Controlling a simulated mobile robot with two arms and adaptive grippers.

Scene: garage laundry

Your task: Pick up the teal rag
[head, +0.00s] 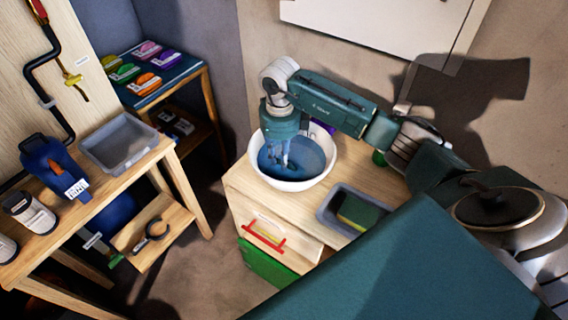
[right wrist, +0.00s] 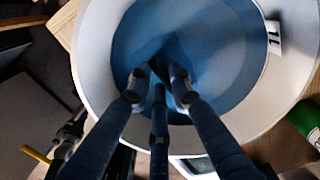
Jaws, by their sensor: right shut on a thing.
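My right gripper (head: 284,160) reaches down into a white basin (head: 319,178) of blue water on the wooden cabinet. In the right wrist view its fingers (right wrist: 158,82) are closed together over a dark, folded teal-blue patch (right wrist: 167,52), the teal rag, low in the basin. The rag's outline is hard to tell from the blue water, and the fingers hide part of it. My left gripper is not in view.
A grey tray with a green and yellow sponge (head: 360,212) stands right of the basin. A green bottle (right wrist: 308,120) is close to the basin's rim. A workbench at the left carries an empty grey tray (head: 122,141) and a blue jug (head: 56,166).

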